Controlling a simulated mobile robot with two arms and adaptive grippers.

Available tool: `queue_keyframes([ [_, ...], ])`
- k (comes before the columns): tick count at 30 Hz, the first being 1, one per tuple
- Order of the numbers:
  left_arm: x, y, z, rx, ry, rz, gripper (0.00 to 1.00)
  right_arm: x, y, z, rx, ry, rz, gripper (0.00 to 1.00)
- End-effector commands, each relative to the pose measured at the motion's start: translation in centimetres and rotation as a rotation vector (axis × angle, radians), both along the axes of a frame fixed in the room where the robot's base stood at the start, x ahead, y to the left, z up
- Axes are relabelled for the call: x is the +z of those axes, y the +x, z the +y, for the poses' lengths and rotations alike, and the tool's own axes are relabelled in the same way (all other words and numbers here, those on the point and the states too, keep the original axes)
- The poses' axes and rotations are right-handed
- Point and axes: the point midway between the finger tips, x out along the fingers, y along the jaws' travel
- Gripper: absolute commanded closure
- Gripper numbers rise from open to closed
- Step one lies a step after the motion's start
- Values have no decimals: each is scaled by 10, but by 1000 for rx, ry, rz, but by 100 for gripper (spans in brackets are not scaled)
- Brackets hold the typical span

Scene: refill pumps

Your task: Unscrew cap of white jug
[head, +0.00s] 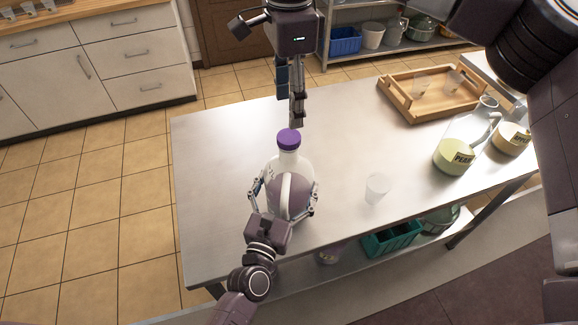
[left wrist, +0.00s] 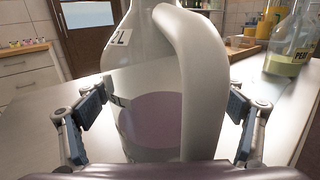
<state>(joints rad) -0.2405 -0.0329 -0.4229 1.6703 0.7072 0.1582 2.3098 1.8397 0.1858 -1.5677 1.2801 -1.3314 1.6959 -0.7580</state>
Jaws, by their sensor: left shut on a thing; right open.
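The white jug (head: 277,178) stands upright on the steel table, with a purple cap (head: 288,139) on its neck. Its clear body shows purple contents and a white handle facing my left arm. My left gripper (head: 284,196) is shut around the jug's body from the near side. In the left wrist view the jug (left wrist: 150,60) fills the middle, between the two fingers of the left gripper (left wrist: 165,118); its cap is out of frame. My right gripper (head: 296,112) is open, pointing down just above and behind the cap, apart from it as far as I can tell.
A clear cup (head: 377,188) stands right of the jug. A labelled flask with yellow-green contents (head: 455,151) and a second jar (head: 511,139) stand further right. A wooden tray (head: 400,108) with cups lies at the back right. The table's left part is clear.

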Motion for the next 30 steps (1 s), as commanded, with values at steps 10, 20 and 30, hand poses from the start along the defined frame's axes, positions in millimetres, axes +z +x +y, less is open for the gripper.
queue_keyframes([
  [10, 0, 0, 1, 1, -1, 0, 81, 0, 0, 0, -456, 0, 0, 46],
  [20, 0, 0, 1, 1, -1, 0, 81, 0, 0, 0, -1068, 0, 0, 46],
  [30, 0, 0, 1, 1, -1, 0, 81, 0, 0, 0, -1700, -1, 0, 46],
])
